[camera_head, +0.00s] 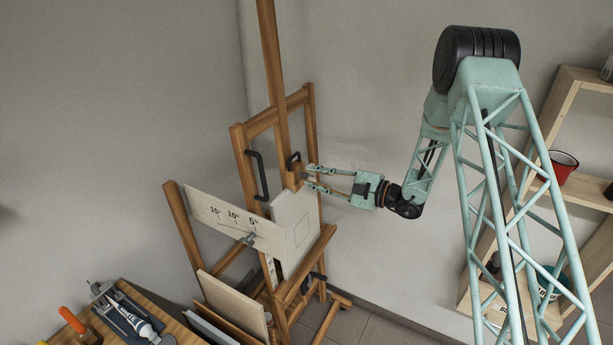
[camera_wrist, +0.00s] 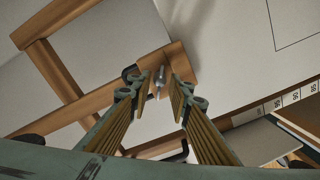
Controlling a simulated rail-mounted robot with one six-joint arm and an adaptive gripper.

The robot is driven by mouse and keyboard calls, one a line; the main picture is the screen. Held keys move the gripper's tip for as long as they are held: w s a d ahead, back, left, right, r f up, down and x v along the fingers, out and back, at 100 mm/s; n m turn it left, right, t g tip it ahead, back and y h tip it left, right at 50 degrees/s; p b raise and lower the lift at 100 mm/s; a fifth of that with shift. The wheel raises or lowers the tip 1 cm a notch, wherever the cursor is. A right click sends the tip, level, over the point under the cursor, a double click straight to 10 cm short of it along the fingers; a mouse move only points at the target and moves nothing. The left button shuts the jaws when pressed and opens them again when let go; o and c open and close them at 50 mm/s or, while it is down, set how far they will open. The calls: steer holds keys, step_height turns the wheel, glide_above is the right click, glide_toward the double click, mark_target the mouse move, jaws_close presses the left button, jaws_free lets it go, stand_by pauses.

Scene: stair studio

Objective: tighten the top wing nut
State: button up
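The wooden easel (camera_head: 275,118) stands against the wall with a pale panel (camera_head: 283,222) on it. My gripper (camera_head: 305,177) is level with the upper edge of the panel, at the easel's mast. In the wrist view, a small grey metal piece, apparently the top wing nut (camera_wrist: 160,78), sits on a wooden bar (camera_wrist: 168,62). My gripper's two fingers (camera_wrist: 165,88) stand apart, one on each side of it. Narrow gaps show between it and the fingers, so it does not look clamped. In the head view the nut cannot be made out behind the fingertips.
Black handles (camera_head: 257,172) are on the easel near my gripper. An angle board (camera_head: 235,217) marked 15°, 10° and 5° is to the left. A bench (camera_head: 173,325) with a white tube is at lower left.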

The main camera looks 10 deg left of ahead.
steer(key=shift+d, duration=0.1)
steer(key=shift+v, duration=2.9)
steer(key=shift+r, duration=0.1)
steer(key=s+a+r+n+g+h+b, duration=0.1)
steer(key=s+r+n+g+b, duration=0.4)
steer(key=s+n, duration=0.5)
steer(key=s+a+r+n+g+h+b, duration=0.1)
steer(key=s+a+r+n+g+b, duration=0.1)
steer(key=s+r+n, duration=0.8)
steer(key=s+d+n+g+h+b, duration=0.1)
steer(key=s+d+n+h+b, duration=0.25)
steer(key=s, duration=0.55)
steer(key=s+d+n+h+b, duration=0.2)
steer(key=s+n, duration=0.3)
steer(key=s, duration=0.5)
steer(key=s+d+f+n+t+h+b, duration=0.2)
steer(key=s+d+f+n+h+b, duration=0.1)
steer(key=s+d+n, duration=0.6)
steer(key=s+d+f+n+t+h+b, duration=0.3)
steer(key=s+d+n+h+b, duration=0.2)
steer(key=s+d+n, duration=0.4)
steer(key=s+d+b, duration=0.1)
steer(key=s+d, duration=0.1)
steer(key=shift+s+d+n+b, duration=0.2)
steer(key=shift+d+n+b, duration=0.15)
steer(key=shift+d+b, duration=0.05)
